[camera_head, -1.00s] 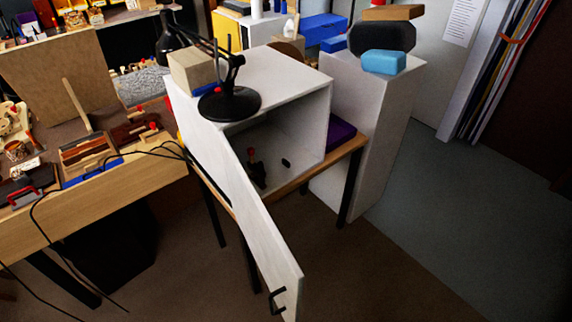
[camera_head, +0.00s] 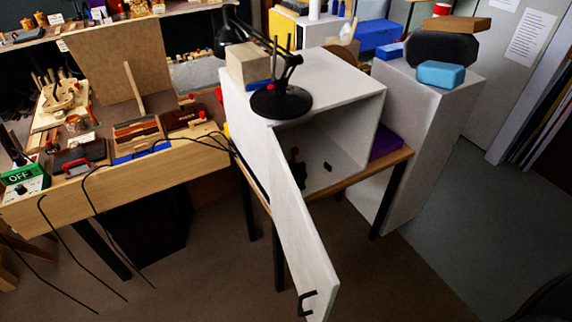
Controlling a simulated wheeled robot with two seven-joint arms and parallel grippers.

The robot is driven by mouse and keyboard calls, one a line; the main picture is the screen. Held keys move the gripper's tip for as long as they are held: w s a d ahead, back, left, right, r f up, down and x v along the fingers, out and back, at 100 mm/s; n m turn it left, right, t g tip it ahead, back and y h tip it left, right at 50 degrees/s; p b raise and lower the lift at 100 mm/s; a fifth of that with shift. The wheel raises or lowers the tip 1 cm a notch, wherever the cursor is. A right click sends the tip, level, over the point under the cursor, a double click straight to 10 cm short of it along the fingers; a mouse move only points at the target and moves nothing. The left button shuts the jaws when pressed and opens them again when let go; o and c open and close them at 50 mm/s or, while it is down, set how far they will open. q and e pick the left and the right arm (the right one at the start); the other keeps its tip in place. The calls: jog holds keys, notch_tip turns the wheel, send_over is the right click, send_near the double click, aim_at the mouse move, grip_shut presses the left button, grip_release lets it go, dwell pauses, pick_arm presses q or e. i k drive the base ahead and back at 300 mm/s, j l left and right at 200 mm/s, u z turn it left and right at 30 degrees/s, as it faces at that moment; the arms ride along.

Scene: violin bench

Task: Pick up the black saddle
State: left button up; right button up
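A small black piece (camera_head: 327,166), which may be the black saddle, lies inside the open white cabinet (camera_head: 345,75) on its floor. It is too small to make out its exact shape. A dark item with a red top (camera_head: 295,155) stands to its left, partly hidden behind the open door. The cabinet's white door (camera_head: 297,235) swings out toward me and has a black handle (camera_head: 307,303) near its lower end. Neither of my grippers can be made out in the view.
A black desk lamp (camera_head: 281,100) and a wooden block (camera_head: 248,64) sit on the cabinet. A workbench (camera_head: 130,175) with tools and trailing cables stands at left. A white pedestal (camera_head: 420,135) with a blue block (camera_head: 440,74) stands at right. Floor in front is open.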

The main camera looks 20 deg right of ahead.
aim_at(327, 166)
jog(key=i+l+u, duration=0.1)
jog(key=l+u, duration=0.8)
jog(key=l, duration=0.2)
jog(key=k+l+u, duration=0.15)
jog(key=l+u, duration=0.3)
jog(key=l, duration=0.1)
